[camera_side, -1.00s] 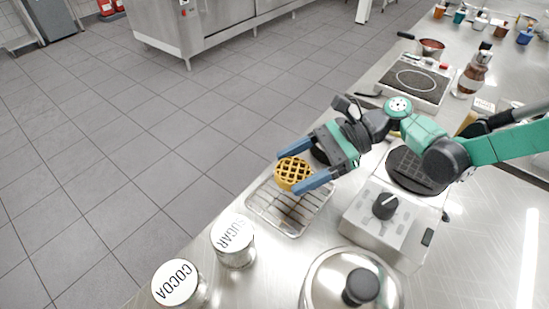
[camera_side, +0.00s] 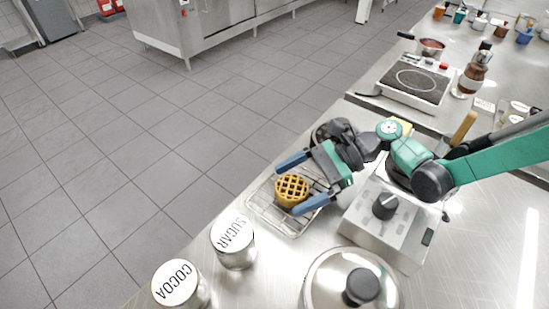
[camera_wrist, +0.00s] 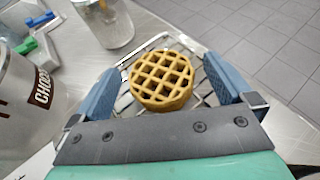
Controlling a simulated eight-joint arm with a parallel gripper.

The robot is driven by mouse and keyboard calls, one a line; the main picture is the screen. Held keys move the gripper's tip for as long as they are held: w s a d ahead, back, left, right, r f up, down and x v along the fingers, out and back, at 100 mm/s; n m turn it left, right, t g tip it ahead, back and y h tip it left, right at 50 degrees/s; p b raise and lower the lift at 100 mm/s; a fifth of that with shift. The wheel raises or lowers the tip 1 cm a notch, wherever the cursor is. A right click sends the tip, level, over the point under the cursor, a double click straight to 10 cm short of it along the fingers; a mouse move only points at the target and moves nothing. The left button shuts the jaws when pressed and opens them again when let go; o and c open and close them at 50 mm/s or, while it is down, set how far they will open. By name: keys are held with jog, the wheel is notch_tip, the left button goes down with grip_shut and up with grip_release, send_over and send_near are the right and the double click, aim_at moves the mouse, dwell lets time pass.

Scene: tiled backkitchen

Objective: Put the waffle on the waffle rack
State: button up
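The waffle (camera_side: 291,190) is round and golden brown with a grid top. My gripper (camera_side: 288,190) is low over the rack, with one blue finger on each side of the waffle. In the wrist view, gaps show between the waffle (camera_wrist: 162,78) and both fingers of my gripper (camera_wrist: 161,68), so it is open around the waffle. The waffle's contact with the wires is hidden.
A sugar tin (camera_side: 233,243) and a cocoa tin (camera_side: 180,285) stand left of the rack. The waffle iron (camera_side: 385,222) is close on the right, and a lidded pot (camera_side: 350,285) is in front. The counter edge runs behind the rack.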

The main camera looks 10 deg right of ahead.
jog(key=shift+r, duration=0.1)
jog(key=v, duration=1.1)
jog(key=shift+w+d+r, duration=0.1)
jog(key=shift+d, duration=0.15)
jog(key=shift+d+r, duration=0.2)
jog(key=d+r+n+t+h, duration=0.1)
jog(key=h, duration=0.1)
jog(key=s+d+r+n+t+h, duration=0.1)
jog(key=d+r+n+t, duration=0.1)
jog(key=d+r+n+t+h, duration=0.1)
jog(key=d+r+n+h, duration=0.1)
jog(key=shift+s+r+t+h, duration=0.2)
jog(key=shift+s+t+h, duration=0.1)
jog(key=shift+s, duration=0.1)
jog(key=s+d+r+n+t+h, duration=0.1)
jog(key=s+d+n+t+h, duration=0.4)
jog(key=d+n, duration=0.5)
jog(key=shift+s+d+r+n+h, duration=0.2)
jog(key=shift+s+r+n+h, duration=0.2)
jog(key=shift+s+h, duration=0.75)
jog(key=shift+w, duration=0.15)
